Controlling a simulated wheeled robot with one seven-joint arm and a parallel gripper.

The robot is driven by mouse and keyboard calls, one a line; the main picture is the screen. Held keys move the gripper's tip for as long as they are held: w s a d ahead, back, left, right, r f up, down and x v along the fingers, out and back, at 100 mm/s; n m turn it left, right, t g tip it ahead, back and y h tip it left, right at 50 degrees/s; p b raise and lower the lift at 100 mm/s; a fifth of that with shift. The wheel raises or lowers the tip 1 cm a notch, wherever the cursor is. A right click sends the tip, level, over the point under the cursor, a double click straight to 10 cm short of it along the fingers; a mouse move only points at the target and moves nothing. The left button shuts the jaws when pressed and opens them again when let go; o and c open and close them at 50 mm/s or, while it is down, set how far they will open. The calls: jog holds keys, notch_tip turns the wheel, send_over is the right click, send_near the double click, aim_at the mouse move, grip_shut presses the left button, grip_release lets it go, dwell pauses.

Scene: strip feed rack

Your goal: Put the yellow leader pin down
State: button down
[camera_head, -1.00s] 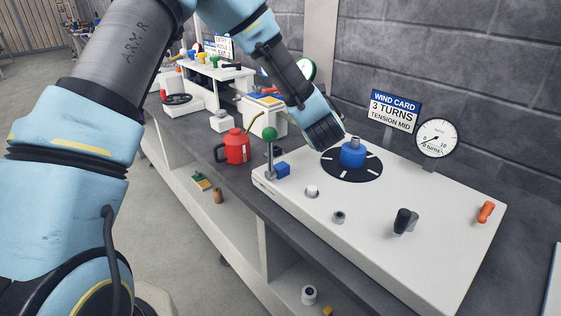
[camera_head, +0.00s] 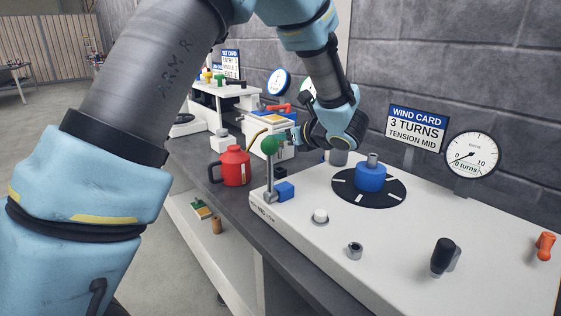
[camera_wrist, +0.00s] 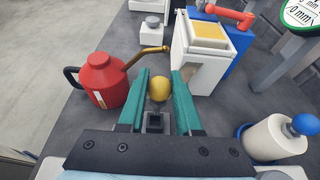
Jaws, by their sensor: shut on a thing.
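The yellow leader pin shows its round yellow head (camera_wrist: 159,89) between the two teal fingers of my gripper (camera_wrist: 158,84) in the wrist view. The gripper is shut on it. A small dark square piece (camera_wrist: 155,121) shows just below the yellow head; I cannot tell whether it belongs to the pin. In the head view my gripper (camera_head: 290,136) is above the bench, behind the green-knobbed lever, left of the blue hub. The pin cannot be made out there.
A red oil can (camera_wrist: 101,80) stands close left of the fingers, its spout reaching across beyond them. A white box with a yellow top (camera_wrist: 207,48) stands beyond to the right. The white winder panel (camera_head: 400,235) with a blue hub (camera_head: 371,178) lies right; dark bench (camera_head: 190,150) shows between.

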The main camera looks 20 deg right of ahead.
aim_at(280, 157)
jog(key=shift+f+p, duration=0.35)
jog(key=shift+f, duration=2.4)
jog(key=shift+f, duration=0.15)
jog(key=c, duration=0.6)
grip_release()
jog(key=shift+r, duration=0.2)
jog(key=b+v, duration=0.2)
jog(key=v, duration=1)
jog(key=shift+s+f, duration=0.1)
jog(key=shift+s, duration=0.05)
